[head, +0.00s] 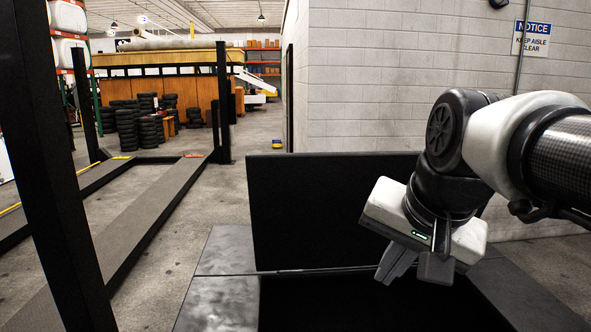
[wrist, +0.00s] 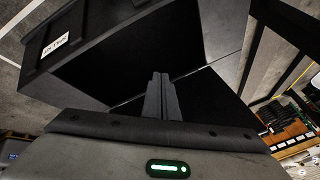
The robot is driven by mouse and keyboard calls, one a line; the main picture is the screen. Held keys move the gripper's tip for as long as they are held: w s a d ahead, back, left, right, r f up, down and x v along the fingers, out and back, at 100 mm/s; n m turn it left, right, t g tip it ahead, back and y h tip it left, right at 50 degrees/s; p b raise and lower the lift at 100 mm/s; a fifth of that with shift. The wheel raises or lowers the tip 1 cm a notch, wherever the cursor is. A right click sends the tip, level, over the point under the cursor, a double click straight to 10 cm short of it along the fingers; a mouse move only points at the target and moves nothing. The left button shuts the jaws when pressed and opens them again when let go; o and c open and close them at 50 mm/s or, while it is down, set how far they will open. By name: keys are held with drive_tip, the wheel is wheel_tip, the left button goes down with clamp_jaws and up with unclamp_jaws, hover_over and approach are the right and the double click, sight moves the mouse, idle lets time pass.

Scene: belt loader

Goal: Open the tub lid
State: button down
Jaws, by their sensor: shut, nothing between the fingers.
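The black tub (head: 350,305) shows at the bottom of the head view, with its dark inside open to view. Its black lid (head: 320,205) stands roughly upright along the far edge of the opening. In the wrist view, the tub's labelled wall (wrist: 70,45) is at upper left and a dark panel that looks like the lid (wrist: 215,108) is right of the fingers. My gripper (head: 412,275) is shut and empty, in front of the lid's right part and above the opening. It shows in the wrist view too (wrist: 160,80). Contact with the lid cannot be told.
A grey flat surface (head: 220,295) borders the tub on the left. A block wall (head: 370,80) stands behind the lid. At left are a black post (head: 65,170) and lift ramps (head: 150,215). Stacked tyres (head: 127,128) are far back; open floor lies between.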

drive_tip(key=s+a+f+n, duration=0.1)
drive_tip(key=s+f+n, duration=0.55)
drive_tip(key=f, duration=0.25)
drive_tip(key=t+b, duration=1.6)
drive_tip(key=b, duration=0.4)
approach(327, 161)
drive_tip(key=p+x, duration=0.2)
drive_tip(key=x, duration=0.4)
drive_tip(key=shift+w+d+r, duration=0.1)
drive_tip(key=shift+w+r, duration=0.05)
drive_tip(key=shift+w, duration=0.05)
